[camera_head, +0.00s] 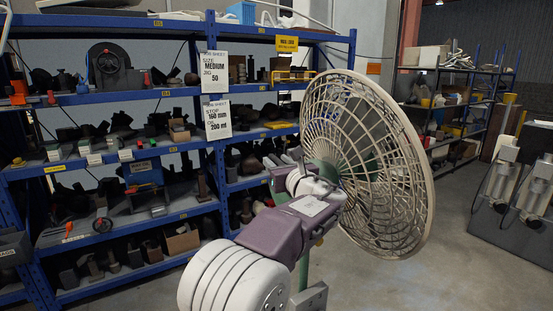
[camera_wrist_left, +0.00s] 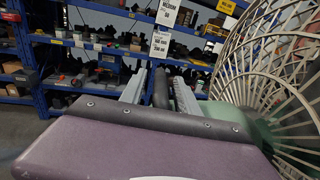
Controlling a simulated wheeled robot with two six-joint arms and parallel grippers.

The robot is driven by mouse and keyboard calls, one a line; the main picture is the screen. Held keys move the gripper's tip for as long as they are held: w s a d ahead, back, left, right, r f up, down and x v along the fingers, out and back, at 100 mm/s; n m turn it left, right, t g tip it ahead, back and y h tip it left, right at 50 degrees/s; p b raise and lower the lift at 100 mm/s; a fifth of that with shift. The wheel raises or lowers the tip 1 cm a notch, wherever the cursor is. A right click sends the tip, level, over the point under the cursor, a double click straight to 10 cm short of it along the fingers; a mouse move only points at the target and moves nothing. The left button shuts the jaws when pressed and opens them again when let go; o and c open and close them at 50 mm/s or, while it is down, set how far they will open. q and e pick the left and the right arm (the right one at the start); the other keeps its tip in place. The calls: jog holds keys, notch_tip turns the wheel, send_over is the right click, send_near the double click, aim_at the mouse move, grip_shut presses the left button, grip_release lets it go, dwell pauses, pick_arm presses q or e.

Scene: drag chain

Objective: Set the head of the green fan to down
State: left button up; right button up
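The green fan's round cream wire cage (camera_head: 375,165) fills the middle right of the head view. Its face is turned to the right, and its top leans left, toward the motor side. Its green motor housing (camera_wrist_left: 232,115) shows beside my gripper in the left wrist view. My purple and white left arm reaches up behind the fan, and my left gripper (camera_head: 318,178) is close to the motor, partly hidden by my wrist. In the left wrist view its two grey fingers (camera_wrist_left: 160,85) stand apart, with a dark bar between them; contact cannot be told. My right gripper is out of view.
Blue shelves (camera_head: 140,95) full of dark parts and tools stand behind on the left. Another shelf rack (camera_head: 465,110) stands at the back right. Grey machines on a dark stand (camera_head: 515,235) are at the right edge. The floor right of the fan is clear.

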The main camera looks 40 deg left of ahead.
pick_arm(q)
jog(key=shift+w+a, duration=0.2)
jog(key=shift+a, duration=0.1)
jog(key=shift+s+d+r, duration=0.1)
jog(key=shift+s+d, duration=0.05)
jog(key=shift+d, duration=0.05)
jog(key=shift+c, duration=0.7)
jog(key=shift+w+d, duration=0.1)
jog(key=shift+w, duration=0.1)
grip_shut()
jog(key=shift+f, duration=0.25)
